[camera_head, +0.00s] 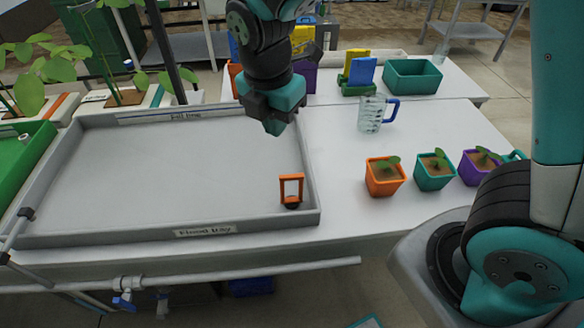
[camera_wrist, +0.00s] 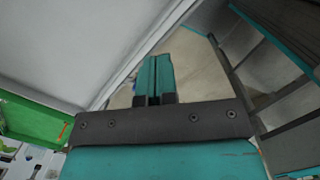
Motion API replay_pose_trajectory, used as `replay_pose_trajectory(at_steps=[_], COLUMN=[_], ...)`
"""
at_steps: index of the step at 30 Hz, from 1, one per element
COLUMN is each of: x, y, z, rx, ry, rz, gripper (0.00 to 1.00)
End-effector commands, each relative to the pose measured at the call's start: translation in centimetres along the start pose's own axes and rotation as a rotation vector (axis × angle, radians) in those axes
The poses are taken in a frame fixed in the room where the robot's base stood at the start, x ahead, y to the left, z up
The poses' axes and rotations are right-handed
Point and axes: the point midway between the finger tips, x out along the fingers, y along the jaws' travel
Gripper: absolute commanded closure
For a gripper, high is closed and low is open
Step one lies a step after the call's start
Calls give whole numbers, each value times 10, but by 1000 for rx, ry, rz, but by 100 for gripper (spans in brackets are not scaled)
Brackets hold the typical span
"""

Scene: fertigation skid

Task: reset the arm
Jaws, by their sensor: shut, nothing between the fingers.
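My gripper (camera_head: 276,126) hangs above the right side of the grey flood tray (camera_head: 100,236) in the head view, apart from anything below it. Its teal fingers are together with nothing between them. In the wrist view the closed fingers (camera_wrist: 153,78) point over the tray's edge toward the floor. My arm reaches in from the top of the head view, and a large part of it fills the right side.
A small orange frame (camera_head: 291,190) stands in the tray's near right corner. Orange (camera_head: 384,178), teal (camera_head: 433,172) and purple (camera_head: 478,168) potted seedlings and a clear jug (camera_head: 372,114) stand on the white table. A teal bin (camera_head: 412,78) is behind. Leafy plants (camera_head: 30,90) stand left.

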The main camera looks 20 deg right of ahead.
Motion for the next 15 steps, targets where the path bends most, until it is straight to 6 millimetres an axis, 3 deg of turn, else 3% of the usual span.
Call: replay_pose_trajectory(at_steps=[11, 15], x=[-1, -14], y=[-1, -13], z=[0, -6], rx=[15, 176], ry=[5, 52], rz=[3, 22], gripper=[100, 100])
